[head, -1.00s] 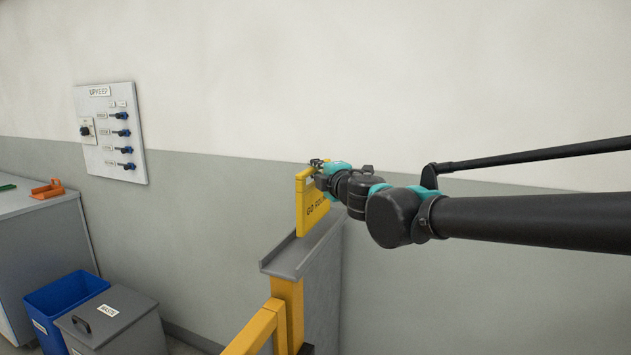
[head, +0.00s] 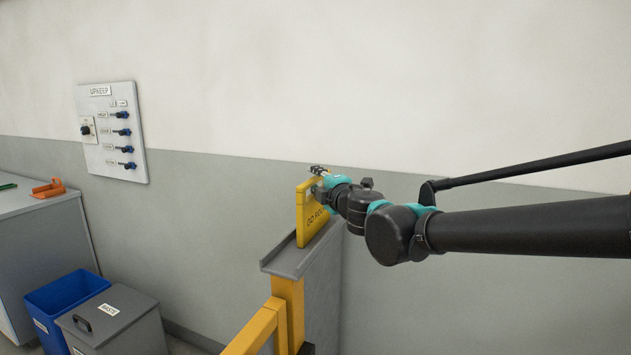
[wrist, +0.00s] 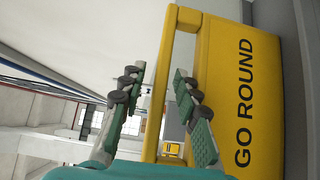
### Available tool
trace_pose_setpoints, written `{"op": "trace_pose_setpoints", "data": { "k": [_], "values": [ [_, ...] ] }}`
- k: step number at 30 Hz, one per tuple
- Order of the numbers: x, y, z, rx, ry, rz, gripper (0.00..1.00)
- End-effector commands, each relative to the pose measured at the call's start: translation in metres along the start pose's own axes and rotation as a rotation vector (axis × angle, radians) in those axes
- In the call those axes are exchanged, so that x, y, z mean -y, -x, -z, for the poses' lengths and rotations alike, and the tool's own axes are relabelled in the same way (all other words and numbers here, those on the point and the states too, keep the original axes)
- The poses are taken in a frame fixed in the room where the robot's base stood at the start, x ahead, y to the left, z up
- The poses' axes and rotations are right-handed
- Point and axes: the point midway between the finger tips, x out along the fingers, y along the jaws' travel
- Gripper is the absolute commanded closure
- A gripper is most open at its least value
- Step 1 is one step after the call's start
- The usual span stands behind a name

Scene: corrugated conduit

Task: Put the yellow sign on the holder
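The yellow sign (head: 312,218), lettered "GO ROUND", stands upright on the grey channel-shaped holder (head: 283,263) in the head view. Its lower edge is at the channel, partly behind the raised lip. In the wrist view the sign (wrist: 240,90) fills the right side, with its handle bar running up and down. My gripper (head: 318,170) is at the top of the sign. In the wrist view my gripper (wrist: 160,72) is open, one finger on each side of the handle bar, with gaps visible.
A yellow rail (head: 262,325) and post stand before the holder. A blue bin (head: 65,295) and grey waste box (head: 115,320) are on the floor at left.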

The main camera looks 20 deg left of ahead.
Motion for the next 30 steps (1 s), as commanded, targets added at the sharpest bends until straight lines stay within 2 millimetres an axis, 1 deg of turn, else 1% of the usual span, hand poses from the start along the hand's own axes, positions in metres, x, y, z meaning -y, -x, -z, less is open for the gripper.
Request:
{"op": "trace_pose_setpoints", "data": {
  "k": [5,8,11,21,27,30],
  "values": [
    [-0.003,0.0,0.0,0.0,0.0,0.0,0.69],
    [-0.003,0.008,0.0,0.0,0.0,0.0,0.69],
    [-0.002,0.021,0.0,0.0,0.0,0.0,0.69],
    [-0.002,0.076,0.0,-0.001,0.0,0.0,0.69],
    [-0.002,0.102,0.0,-0.001,0.0,0.0,0.69],
    [-0.002,0.111,0.0,-0.001,0.0,0.0,0.69]
  ]
}}
